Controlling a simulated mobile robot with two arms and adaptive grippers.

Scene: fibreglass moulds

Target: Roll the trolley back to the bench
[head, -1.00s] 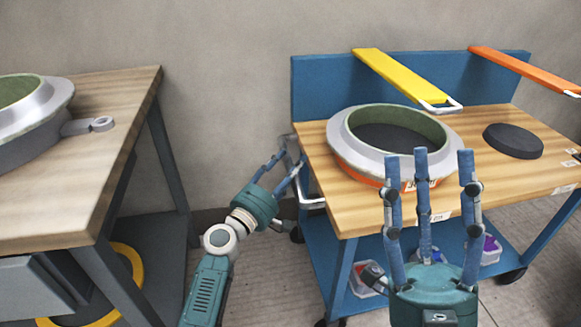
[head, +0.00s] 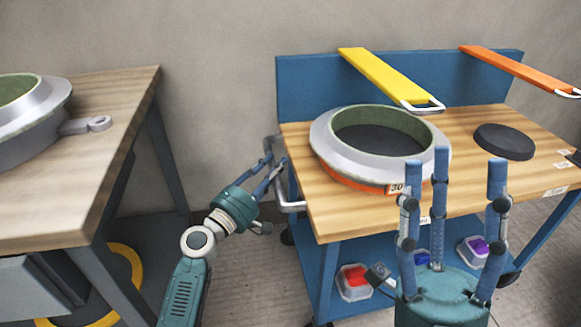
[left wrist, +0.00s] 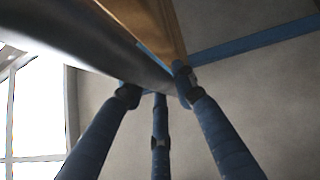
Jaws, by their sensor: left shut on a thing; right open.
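The blue trolley (head: 318,225) with a wooden top stands right of centre in the head view. Its metal handle (head: 293,207) is on its left end. My left gripper (head: 275,165) is shut on this handle. In the left wrist view the fingers (left wrist: 160,92) close around the grey handle bar (left wrist: 95,45). My right gripper (head: 450,165) is open and empty, fingers pointing up in front of the trolley's front edge. The wooden-topped bench (head: 85,140) stands at the left, with a floor gap between it and the trolley.
On the trolley top are a ring mould (head: 345,150) and a dark disc (head: 504,141). Yellow (head: 385,75) and orange (head: 515,68) bars overhang its back panel. Small bins (head: 354,283) sit on its lower shelf. Another mould (head: 35,125) is on the bench. A wall is behind.

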